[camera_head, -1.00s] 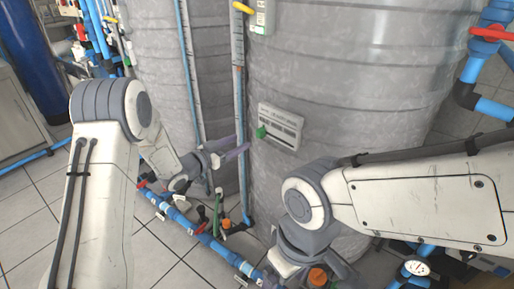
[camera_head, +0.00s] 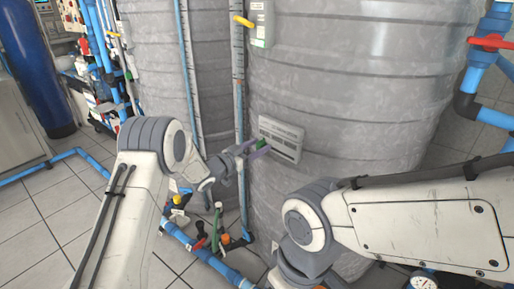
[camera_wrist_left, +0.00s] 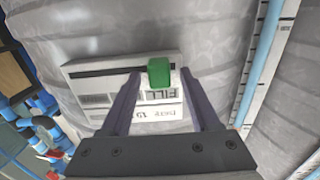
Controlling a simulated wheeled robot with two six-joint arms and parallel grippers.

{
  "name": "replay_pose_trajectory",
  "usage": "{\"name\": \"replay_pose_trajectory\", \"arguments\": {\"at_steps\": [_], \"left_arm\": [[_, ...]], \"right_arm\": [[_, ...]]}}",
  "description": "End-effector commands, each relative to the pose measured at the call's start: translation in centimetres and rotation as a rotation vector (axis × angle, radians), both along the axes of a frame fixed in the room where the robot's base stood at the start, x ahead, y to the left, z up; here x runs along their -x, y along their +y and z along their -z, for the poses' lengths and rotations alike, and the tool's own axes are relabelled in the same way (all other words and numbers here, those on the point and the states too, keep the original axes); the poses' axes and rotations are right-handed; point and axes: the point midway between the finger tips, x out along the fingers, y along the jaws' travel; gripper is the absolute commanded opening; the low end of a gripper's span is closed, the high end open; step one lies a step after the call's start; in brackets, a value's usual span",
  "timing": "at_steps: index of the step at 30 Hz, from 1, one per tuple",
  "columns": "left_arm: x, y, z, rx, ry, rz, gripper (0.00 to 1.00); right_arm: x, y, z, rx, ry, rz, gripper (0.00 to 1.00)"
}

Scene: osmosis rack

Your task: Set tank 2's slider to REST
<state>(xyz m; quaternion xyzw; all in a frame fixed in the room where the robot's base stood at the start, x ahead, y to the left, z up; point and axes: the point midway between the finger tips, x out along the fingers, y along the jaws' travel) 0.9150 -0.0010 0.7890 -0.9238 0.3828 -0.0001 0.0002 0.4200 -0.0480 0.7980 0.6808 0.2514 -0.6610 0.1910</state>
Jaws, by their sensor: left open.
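The slider plate (camera_head: 284,138) is a pale grey panel with dark slots on the front of the large grey tank (camera_head: 345,85). Its green slider knob (camera_head: 263,143) sits at the left end of the plate in the head view. My left gripper (camera_head: 254,149) is at the knob with its fingers apart. In the left wrist view the plate (camera_wrist_left: 85,73) appears upside down, and the green knob (camera_wrist_left: 159,72) stands between the two open fingertips, with gaps on both sides. Printed letters beside the knob look like FILL. My right gripper's jaws are outside the head view.
Another grey tank (camera_head: 160,75) stands to the left, with blue pipes between the tanks. Blue pipes and valves run along the floor below. Open tiled floor (camera_head: 40,225) lies at left.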

Motion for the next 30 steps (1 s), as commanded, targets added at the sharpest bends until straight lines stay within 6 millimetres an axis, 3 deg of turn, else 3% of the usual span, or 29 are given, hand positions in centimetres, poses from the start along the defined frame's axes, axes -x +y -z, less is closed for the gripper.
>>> {"name": "replay_pose_trajectory", "arguments": {"at_steps": [5,6,9,11,30], "left_arm": [[-0.01,-0.01,0.01,0.001,0.001,0.000,0.62],[-0.01,-0.01,0.01,0.001,0.001,0.000,0.59],[0.01,0.01,0.01,0.001,0.001,0.000,0.20],[0.01,0.02,0.01,0.000,0.000,0.000,0.00],[0.01,0.10,0.02,0.001,0.001,-0.001,0.00]], "right_arm": [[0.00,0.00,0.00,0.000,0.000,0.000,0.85],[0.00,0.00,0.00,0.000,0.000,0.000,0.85],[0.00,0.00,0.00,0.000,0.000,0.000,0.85],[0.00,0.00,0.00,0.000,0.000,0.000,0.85],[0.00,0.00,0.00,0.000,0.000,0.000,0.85]]}}
